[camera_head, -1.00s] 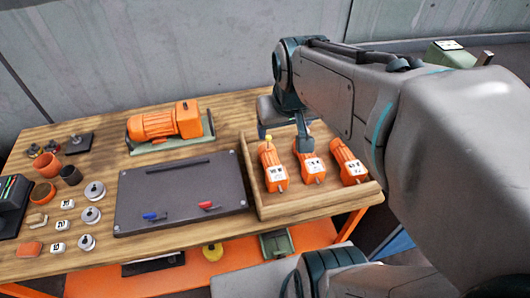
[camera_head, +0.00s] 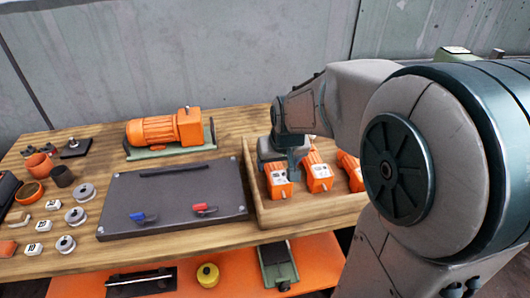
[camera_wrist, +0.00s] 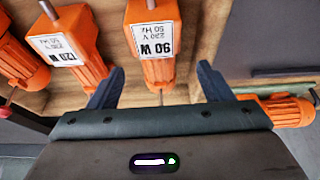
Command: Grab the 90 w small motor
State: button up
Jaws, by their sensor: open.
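The 90 W small motor (camera_wrist: 152,40) is orange with a white label and a metal shaft, in the wrist view. It lies in a wooden tray (camera_head: 312,215), and in the head view it is the leftmost small motor (camera_head: 277,183). My gripper (camera_wrist: 161,73) is open, with its two dark fingers on either side of this motor's orange body and gaps showing between. In the head view my gripper (camera_head: 285,160) is low over the tray's left part and hides the motor's far end.
A 120 W motor (camera_wrist: 68,45) lies beside it, also seen in the head view (camera_head: 318,175); a third small motor (camera_head: 350,170) is partly hidden by my arm. A dark panel (camera_head: 175,200) and large orange motor (camera_head: 165,130) are to the left. Tray walls stand close.

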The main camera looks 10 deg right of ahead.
aim_at(277, 169)
jog(key=b+x, duration=0.1)
jog(key=x, duration=0.6)
jog(key=shift+w+d+f, duration=0.15)
jog(key=shift+w+f, duration=0.05)
jog(key=shift+w, duration=0.05)
grip_shut()
jog(key=shift+w+r, duration=0.1)
jog(key=shift+r, duration=0.05)
